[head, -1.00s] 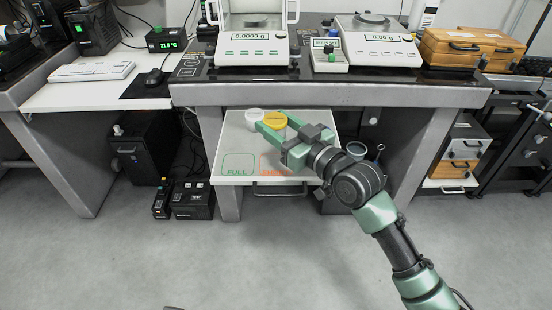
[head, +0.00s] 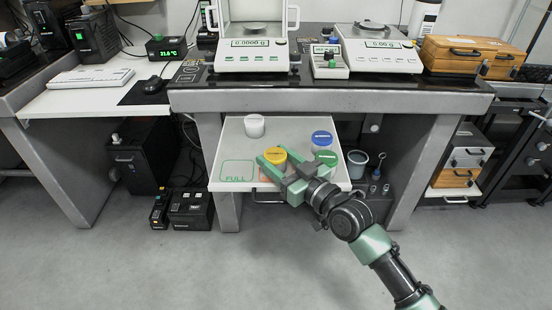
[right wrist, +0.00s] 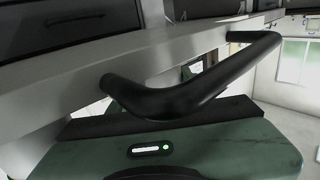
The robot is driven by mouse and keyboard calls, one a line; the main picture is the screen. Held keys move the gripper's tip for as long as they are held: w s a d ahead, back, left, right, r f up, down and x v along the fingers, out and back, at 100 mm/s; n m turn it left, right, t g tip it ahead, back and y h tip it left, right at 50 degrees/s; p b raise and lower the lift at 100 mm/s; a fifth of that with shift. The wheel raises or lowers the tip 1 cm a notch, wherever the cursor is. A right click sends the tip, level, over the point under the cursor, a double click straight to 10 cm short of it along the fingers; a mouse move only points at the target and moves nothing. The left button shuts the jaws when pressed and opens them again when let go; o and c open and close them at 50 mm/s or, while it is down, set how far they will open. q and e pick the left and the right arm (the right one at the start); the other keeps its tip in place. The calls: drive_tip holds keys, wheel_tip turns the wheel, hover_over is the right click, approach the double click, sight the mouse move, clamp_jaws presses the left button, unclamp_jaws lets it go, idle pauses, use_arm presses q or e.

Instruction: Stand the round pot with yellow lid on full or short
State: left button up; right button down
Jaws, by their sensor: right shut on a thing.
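The round pot with yellow lid (head: 274,155) is between the fingers of my right gripper (head: 271,158), which is shut on it. It is over the front middle of the pull-out shelf (head: 228,140); I cannot tell whether it touches the shelf. The green FULL outline (head: 237,170) lies bare at the front left of the shelf. Right of it, an orange-marked patch (head: 266,178) is mostly hidden by the gripper, and its word is not readable. The pot does not show in the right wrist view. My left gripper is not in view.
On the shelf, a white pot (head: 254,126) stands at the back, a blue-lidded pot (head: 322,139) at the right, and a green-lidded pot (head: 326,158) beside my gripper. A dark drawer handle (right wrist: 190,92) is close to the wrist camera. Balances (head: 252,58) stand on the table above.

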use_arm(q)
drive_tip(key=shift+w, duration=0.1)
use_arm(e)
drive_tip(key=c, duration=0.7)
unclamp_jaws()
drive_tip(key=shift+f, duration=0.1)
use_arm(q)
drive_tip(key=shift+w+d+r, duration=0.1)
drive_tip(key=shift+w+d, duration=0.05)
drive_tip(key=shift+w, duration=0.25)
use_arm(e)
drive_tip(key=shift+o, duration=0.2)
drive_tip(key=shift+r, duration=0.2)
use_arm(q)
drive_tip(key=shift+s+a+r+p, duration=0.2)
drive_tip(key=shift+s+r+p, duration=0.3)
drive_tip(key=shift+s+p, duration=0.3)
use_arm(e)
drive_tip(key=v, duration=1.2)
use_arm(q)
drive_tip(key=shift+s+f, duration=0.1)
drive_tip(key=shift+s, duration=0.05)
use_arm(e)
drive_tip(key=shift+f, duration=0.1)
